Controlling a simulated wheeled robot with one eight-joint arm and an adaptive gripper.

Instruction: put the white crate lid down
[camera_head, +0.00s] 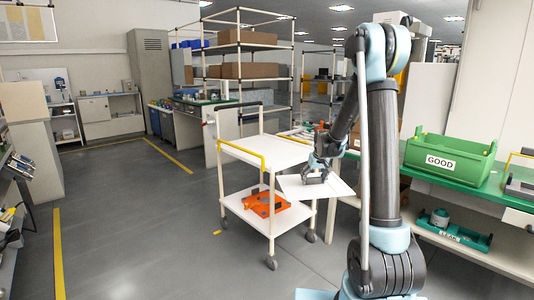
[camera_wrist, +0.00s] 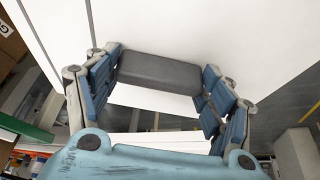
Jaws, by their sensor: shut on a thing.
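The white crate lid (camera_head: 342,189) is a flat white panel hanging beneath my gripper (camera_head: 318,176), just right of the white trolley in the head view. In the wrist view the lid's white surface (camera_wrist: 215,35) fills the upper part. A dark grey block (camera_wrist: 160,72), which looks like the lid's handle, sits between the two blue-padded fingers of my gripper (camera_wrist: 160,85). The fingers are shut on it. The lid is tilted in the head view, and its near edge overlaps the trolley's right side. I cannot tell whether they touch.
The white trolley (camera_head: 262,152) has a mostly bare top and an orange part (camera_head: 265,203) on its lower shelf. A green bench at right carries a green bin marked GOOD (camera_head: 450,160); a smaller green tray (camera_head: 455,233) sits below. The floor at left (camera_head: 130,220) is clear.

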